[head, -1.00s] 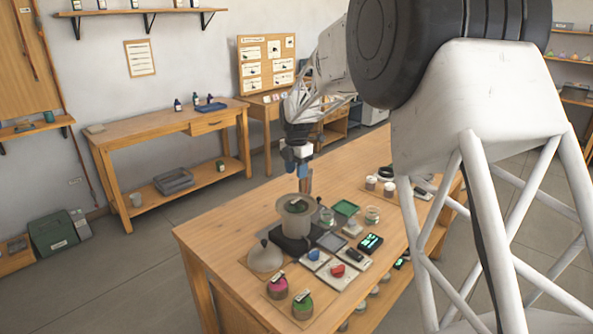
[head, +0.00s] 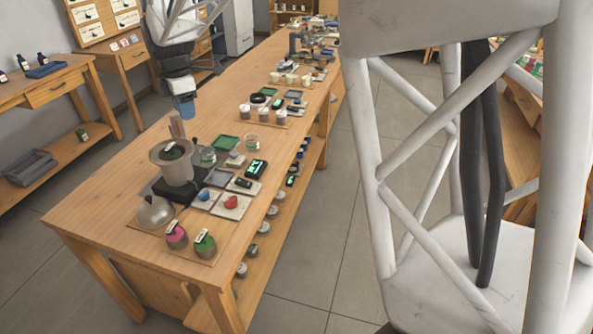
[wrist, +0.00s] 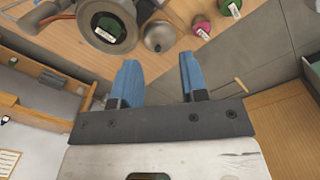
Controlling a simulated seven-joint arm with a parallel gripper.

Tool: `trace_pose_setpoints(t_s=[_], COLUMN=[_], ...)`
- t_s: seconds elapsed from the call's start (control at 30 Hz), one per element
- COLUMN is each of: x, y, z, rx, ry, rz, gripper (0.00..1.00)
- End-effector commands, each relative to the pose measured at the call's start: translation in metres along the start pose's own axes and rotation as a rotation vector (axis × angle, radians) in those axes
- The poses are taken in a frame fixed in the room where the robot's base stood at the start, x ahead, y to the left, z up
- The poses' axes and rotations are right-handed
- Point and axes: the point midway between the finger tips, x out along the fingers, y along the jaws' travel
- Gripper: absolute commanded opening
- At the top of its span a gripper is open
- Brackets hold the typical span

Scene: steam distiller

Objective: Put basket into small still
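The small still is a grey pot (head: 172,172) on a dark base, standing at the near end of the wooden table. Inside it sits a dark green round thing with a white tag (head: 173,152), probably the basket; it also shows within the pot's rim in the wrist view (wrist: 109,27). A grey domed lid with a knob (head: 155,213) lies on the table in front of the pot. My gripper (head: 184,109) is above and behind the pot, pointing down. In the wrist view its blue fingers (wrist: 158,66) are apart with nothing between them.
A pink-topped jar (head: 176,236) and a green-topped jar (head: 205,244) stand in front of the still. Right of it are a red knob (head: 231,202), a display (head: 256,168), a glass jar (head: 208,156) and a green tray (head: 225,142). The table's left side is clear.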

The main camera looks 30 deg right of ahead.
Motion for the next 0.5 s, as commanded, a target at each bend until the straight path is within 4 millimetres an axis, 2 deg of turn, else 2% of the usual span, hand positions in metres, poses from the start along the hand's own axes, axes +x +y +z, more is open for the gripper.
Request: trace_pose_setpoints(t_s=[0.03,0.1,0.5], x=[-0.015,-0.023,-0.046], y=[-0.017,-0.038,-0.166], z=[0.004,0.008,0.029], rx=[0.058,0.149,0.671], ry=[0.000,0.000,0.017], rz=[0.018,0.029,0.078], gripper=[0.40,0.40,0.40])
